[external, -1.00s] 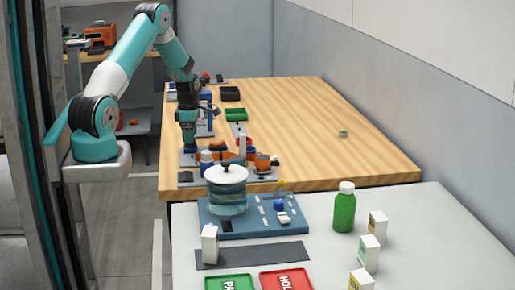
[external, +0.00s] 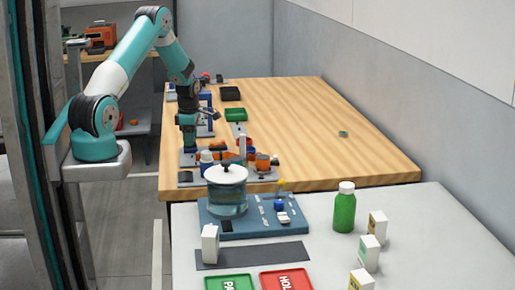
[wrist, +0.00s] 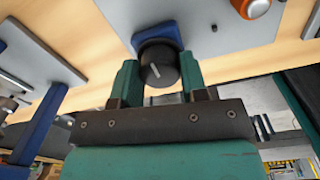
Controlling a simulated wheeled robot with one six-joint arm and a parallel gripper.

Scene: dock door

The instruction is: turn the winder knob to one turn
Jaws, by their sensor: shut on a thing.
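The winder knob (wrist: 158,70) is round and black with a short white line on its face. It is mounted on a blue block (wrist: 157,36) on a light grey plate (wrist: 205,22). My gripper (wrist: 157,78) has its two teal fingers on either side of the knob and is shut on it. The white line stands near upright, tilted a little, in the wrist view. In the external view my gripper (external: 188,146) points down at the near left edge of the wooden bench; the knob is too small and hidden to make out there.
An orange and silver part (wrist: 252,7) lies to the right of the knob. The right side of the wooden bench (external: 330,130) is mostly clear.

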